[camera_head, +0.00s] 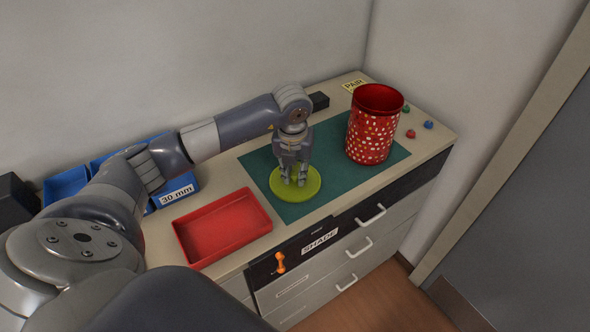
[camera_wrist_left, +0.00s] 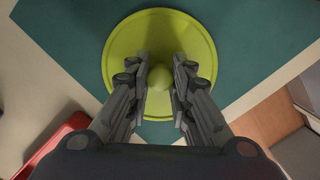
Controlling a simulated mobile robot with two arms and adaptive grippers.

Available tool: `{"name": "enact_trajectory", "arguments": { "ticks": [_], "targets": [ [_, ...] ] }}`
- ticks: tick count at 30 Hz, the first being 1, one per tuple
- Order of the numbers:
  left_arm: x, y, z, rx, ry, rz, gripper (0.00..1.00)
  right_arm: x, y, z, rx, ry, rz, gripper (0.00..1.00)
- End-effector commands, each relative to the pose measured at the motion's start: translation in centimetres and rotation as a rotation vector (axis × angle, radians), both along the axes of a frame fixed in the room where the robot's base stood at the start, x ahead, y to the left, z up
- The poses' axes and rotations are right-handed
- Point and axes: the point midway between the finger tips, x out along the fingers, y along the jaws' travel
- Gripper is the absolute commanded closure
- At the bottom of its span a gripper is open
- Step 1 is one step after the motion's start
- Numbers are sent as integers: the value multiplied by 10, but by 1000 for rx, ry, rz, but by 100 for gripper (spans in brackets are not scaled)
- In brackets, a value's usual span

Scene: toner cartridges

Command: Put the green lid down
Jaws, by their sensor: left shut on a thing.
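The green lid (camera_head: 313,188) is a round yellow-green disc with a knob at its centre. It is at the green mat (camera_head: 352,176), level and lying on it or just above it; I cannot tell which. My left gripper (camera_head: 294,180) points down over the lid and is shut on its knob. In the left wrist view the lid (camera_wrist_left: 120,50) fills the upper middle, and the knob (camera_wrist_left: 159,77) sits between the fingertips of the left gripper (camera_wrist_left: 160,85). My right gripper is not in view.
A red patterned canister (camera_head: 371,130) stands open on the mat's right part. A red tray (camera_head: 222,228) lies left of the mat, with blue bins (camera_head: 179,190) behind it. Small knobs (camera_head: 428,125) lie right of the canister. Drawers are below the counter's front edge.

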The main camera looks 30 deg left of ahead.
Motion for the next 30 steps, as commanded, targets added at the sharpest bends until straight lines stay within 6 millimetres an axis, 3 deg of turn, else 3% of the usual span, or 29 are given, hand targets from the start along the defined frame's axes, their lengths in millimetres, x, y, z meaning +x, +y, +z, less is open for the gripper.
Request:
{"name": "enact_trajectory", "arguments": {
  "ticks": [4, 5, 7, 8, 21, 30],
  "targets": [
    [0, 0, -4, 0, 0, 0, 100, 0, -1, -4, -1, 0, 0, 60],
    [0, 0, -4, 0, 0, 0, 78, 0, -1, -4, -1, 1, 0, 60],
    [0, 0, -3, 0, 0, 0, 62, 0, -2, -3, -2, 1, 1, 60],
    [0, 0, -3, 0, 0, 0, 60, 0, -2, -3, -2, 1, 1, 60],
    [0, -1, 5, -1, -3, 0, 60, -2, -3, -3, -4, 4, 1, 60],
    [-8, -4, 65, 0, -8, 0, 60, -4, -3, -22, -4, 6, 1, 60]
  ]
}}
